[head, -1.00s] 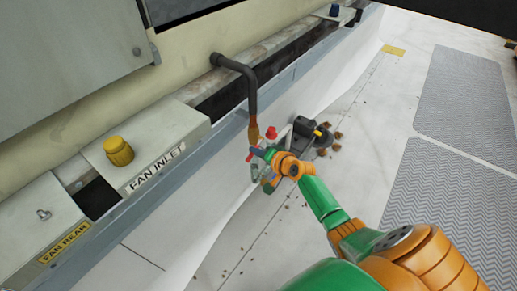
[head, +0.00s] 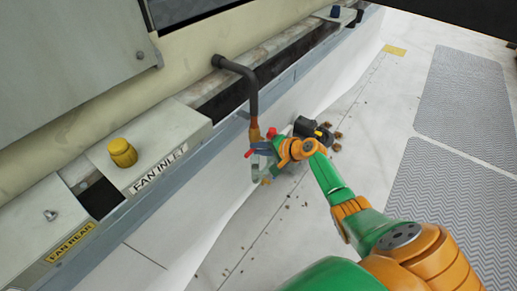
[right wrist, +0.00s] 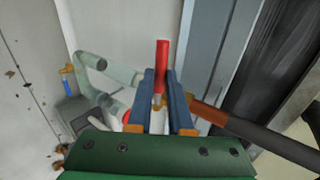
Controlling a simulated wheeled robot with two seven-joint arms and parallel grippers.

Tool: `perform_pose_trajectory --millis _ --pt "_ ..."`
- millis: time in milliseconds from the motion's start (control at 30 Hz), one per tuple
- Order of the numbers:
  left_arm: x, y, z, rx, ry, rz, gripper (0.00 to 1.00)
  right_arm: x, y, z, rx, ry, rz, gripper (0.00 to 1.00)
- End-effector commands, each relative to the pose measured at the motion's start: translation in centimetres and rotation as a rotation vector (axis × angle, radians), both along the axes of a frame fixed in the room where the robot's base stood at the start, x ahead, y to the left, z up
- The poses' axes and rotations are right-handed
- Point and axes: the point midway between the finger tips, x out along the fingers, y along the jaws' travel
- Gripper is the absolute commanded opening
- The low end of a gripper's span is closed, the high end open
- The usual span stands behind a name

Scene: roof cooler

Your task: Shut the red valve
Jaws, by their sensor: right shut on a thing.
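The red valve lever (right wrist: 162,62) sticks up between the two blue fingers of my right gripper (right wrist: 164,98) in the right wrist view. My right gripper is shut on it. In the head view the lever's red tip (head: 249,153) shows just left of my right gripper (head: 262,149), below the copper end of the pipe. The lever stands crosswise, at a slant, to the pipe line (right wrist: 210,113). The valve body is mostly hidden behind the fingers. My left gripper is not in view.
A dark bent pipe (head: 252,90) comes down from the ledge. A red knob (head: 272,133) and a black fitting (head: 306,126) sit close to my gripper. A yellow cap (head: 121,152) stands on the fan inlet box (head: 179,131).

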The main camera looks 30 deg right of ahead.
Motion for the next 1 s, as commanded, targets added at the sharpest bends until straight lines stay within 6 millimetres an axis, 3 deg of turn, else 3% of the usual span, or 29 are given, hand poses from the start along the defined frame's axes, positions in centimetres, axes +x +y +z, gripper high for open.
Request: perform_pose_trajectory --millis 267,300,400,733,1000 --pt "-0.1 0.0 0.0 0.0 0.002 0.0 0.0 0.0 0.0 0.0 0.002 0.0 0.0 0.0" --pt "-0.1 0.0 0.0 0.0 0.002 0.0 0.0 0.0 0.0 0.0 0.002 0.0 0.0 0.23" --pt "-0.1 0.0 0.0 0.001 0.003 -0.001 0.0 0.0 0.0 0.0 0.002 0.0 0.0 0.48" --pt "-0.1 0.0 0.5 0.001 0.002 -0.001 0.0 -0.4 -0.2 0.5 0.0 -0.001 -0.001 0.48" --pt "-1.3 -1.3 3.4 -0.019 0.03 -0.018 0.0 -4.6 -1.8 3.7 -0.002 0.001 0.0 0.48"
